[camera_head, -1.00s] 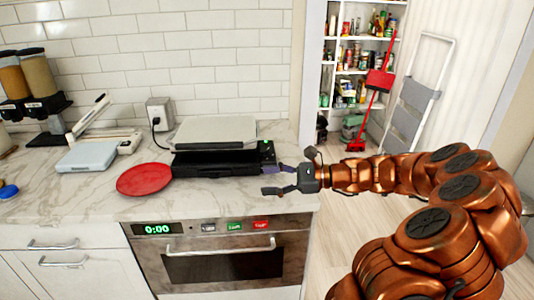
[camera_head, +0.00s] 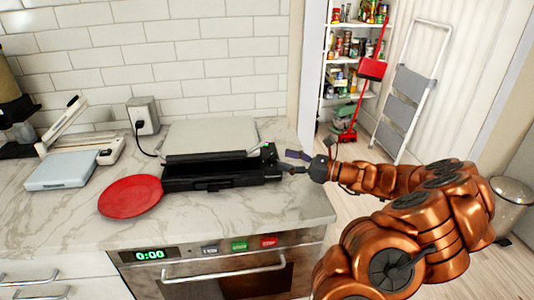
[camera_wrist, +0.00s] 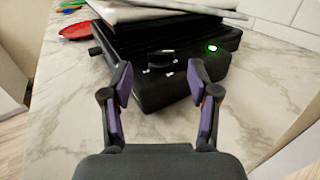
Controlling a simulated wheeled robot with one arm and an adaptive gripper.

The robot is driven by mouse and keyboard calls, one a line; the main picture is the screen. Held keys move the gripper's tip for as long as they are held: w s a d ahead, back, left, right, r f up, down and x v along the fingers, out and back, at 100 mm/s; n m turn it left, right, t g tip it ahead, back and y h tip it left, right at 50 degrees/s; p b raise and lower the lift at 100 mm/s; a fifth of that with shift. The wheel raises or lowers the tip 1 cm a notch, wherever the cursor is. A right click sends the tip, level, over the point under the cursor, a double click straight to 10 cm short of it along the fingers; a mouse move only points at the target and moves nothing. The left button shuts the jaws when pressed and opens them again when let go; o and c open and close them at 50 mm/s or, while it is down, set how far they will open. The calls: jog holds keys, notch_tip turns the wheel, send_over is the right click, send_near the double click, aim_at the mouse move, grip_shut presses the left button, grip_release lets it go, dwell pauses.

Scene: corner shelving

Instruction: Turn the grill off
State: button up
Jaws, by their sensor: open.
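The grill (camera_head: 215,168) is a black box with a light grey lid, standing on the marble counter. In the wrist view its side panel (camera_wrist: 180,85) faces my gripper, with a black knob (camera_wrist: 161,59) among small white marks and a lit green light (camera_wrist: 212,48). My gripper (camera_head: 284,162) is open and empty at the right end of the grill. In the wrist view the gripper (camera_wrist: 160,75) has its two purple-padded fingers spread to either side of the knob. I cannot tell whether the fingers touch the panel.
A red plate (camera_head: 130,197) lies left of the grill. A grey scale-like device (camera_head: 62,170) stands farther left, and the power outlet (camera_head: 143,115) is behind. An oven (camera_head: 200,270) is below the counter. Shelves, a red broom and a stepladder (camera_head: 408,95) stand at the right.

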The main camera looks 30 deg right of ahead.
aim_at(272, 156)
jog(key=shift+p+x, duration=0.4)
jog(key=shift+x, duration=2.5)
grip_shut()
